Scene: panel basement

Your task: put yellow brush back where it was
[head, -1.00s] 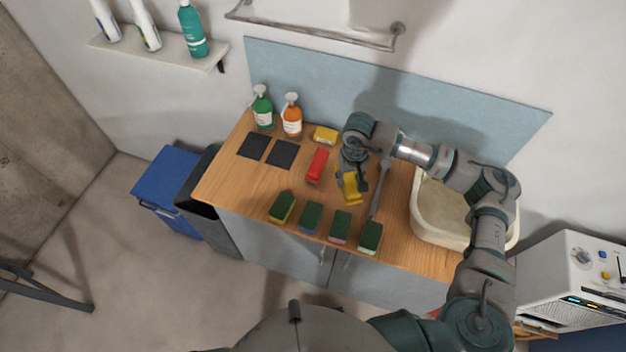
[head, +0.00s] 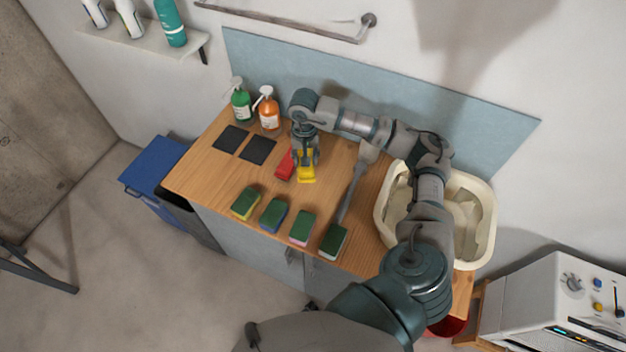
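The yellow brush (head: 307,173) is at the middle of the wooden counter (head: 215,172), just right of the red brush (head: 284,166). My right gripper (head: 306,160) points down over the yellow brush, with its fingers closed around the brush's far part. The near end of the brush shows below the fingers. It looks at or very near counter height; whether it touches the wood is unclear. The gripper hides the counter behind it. My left gripper is not in view.
Several green-topped sponges (head: 273,215) line the front edge. A grey long-handled tool (head: 352,187) lies to the right, before the cream basin (head: 483,225).

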